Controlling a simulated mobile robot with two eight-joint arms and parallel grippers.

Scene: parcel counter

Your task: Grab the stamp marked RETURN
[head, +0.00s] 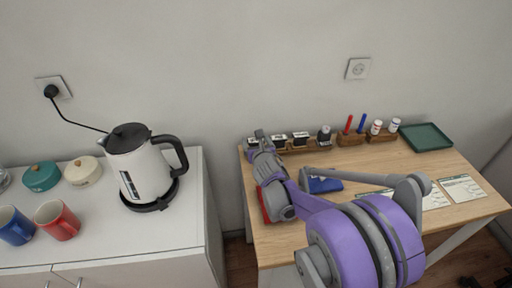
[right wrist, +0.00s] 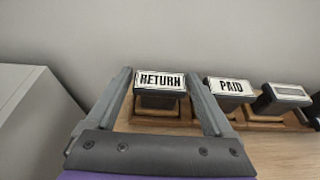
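The stamp marked RETURN (right wrist: 160,80) stands upright in a wooden rack, its black-lettered label facing the right wrist camera. My right gripper (right wrist: 158,76) is open, with one finger on each side of this stamp. Thin gaps seem to show, but I cannot tell whether either finger touches it. In the head view my right gripper (head: 259,138) is at the left end of the stamp row and partly hides the RETURN stamp. My left gripper is not in view.
The PAID stamp (right wrist: 231,88) stands close to the right finger, with another stamp (right wrist: 287,92) beyond. Pens, small bottles (head: 376,127) and a green tray (head: 426,137) are farther right on the wooden table (head: 462,172). A kettle (head: 135,165) stands on the white cabinet at left.

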